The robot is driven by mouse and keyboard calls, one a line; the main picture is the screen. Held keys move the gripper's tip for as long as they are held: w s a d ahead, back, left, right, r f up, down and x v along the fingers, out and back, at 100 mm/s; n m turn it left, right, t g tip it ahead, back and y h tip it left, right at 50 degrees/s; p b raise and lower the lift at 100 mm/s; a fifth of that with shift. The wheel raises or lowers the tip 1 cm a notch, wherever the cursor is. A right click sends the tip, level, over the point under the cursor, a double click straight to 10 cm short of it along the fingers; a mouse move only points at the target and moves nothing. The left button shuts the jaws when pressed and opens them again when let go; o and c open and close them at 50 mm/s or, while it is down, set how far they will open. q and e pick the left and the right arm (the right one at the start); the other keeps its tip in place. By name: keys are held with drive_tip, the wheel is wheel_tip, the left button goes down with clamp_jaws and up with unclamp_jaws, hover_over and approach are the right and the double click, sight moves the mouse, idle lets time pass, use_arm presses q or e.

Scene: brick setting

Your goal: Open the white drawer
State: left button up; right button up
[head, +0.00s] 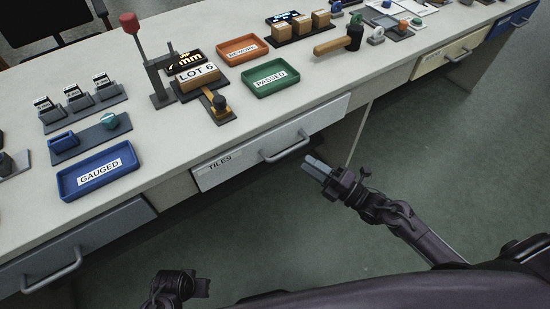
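The white drawer (240,158) is in the bench front at the middle of the head view, with a TILES label on its left part. Its front looks about flush with the bench. Its grey bar handle (287,153) is right of the label. My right gripper (311,165) is in front of and just below the handle's right end, apart from it in the picture. Its two grey fingers point toward the drawer and lie close together; any gap is too small to judge. My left gripper (190,287) is low at the bottom edge, away from the drawer, its fingers not clear.
A grey drawer (95,238) is at left, a cream drawer (440,62) and a blue drawer (515,22) at right. A blue tray (68,184), green tray (262,91) and hammer (335,44) lie on the bench. The floor before the drawer is clear.

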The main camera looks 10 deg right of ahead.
sight(289, 149)
drive_tip(key=x, duration=0.7)
drive_tip(key=shift+w+a+r, duration=0.25)
drive_tip(key=shift+w, duration=0.05)
clamp_jaws()
